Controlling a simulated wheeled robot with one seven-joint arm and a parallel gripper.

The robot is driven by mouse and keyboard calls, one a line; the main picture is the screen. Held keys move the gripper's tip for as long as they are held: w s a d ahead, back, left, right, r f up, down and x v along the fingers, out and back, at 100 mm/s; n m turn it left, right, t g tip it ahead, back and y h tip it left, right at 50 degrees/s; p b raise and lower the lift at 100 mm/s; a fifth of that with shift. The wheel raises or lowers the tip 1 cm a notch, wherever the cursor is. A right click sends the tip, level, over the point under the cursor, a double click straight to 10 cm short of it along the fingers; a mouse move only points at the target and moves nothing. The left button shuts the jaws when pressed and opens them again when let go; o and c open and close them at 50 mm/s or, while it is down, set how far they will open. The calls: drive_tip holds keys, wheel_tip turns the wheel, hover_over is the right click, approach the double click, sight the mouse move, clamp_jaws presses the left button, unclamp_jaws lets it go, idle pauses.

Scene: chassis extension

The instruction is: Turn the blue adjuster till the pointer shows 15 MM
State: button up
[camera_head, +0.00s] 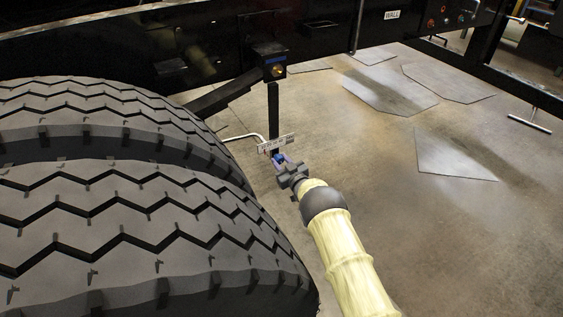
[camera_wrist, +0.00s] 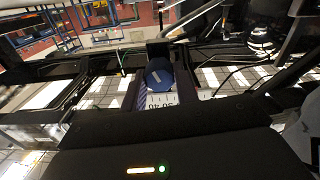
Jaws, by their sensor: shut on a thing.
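The blue adjuster (camera_head: 278,157) is a small round knob below a dark upright bar in the head view. A white scale plate (camera_head: 276,144) stands just behind the knob. In the wrist view the scale (camera_wrist: 163,100) shows below the knob, with part of its numbers cut off by the dark gripper body. The pointer and its reading cannot be made out.
Two large black tyres (camera_head: 120,215) fill the left side, close to my arm. A dark chassis beam (camera_head: 180,45) runs across the top. Flat grey plates (camera_head: 450,155) lie on the floor at right, where there is free room.

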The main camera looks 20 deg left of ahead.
drive_tip(key=n, duration=0.3)
drive_tip(key=shift+n, duration=0.4)
drive_tip(key=n, duration=0.2)
drive_tip(key=shift+n, duration=0.4)
drive_tip(key=n, duration=0.6)
drive_tip(key=shift+s+f+n, duration=0.1)
drive_tip(key=shift+n, duration=0.2)
drive_tip(key=o, duration=1)
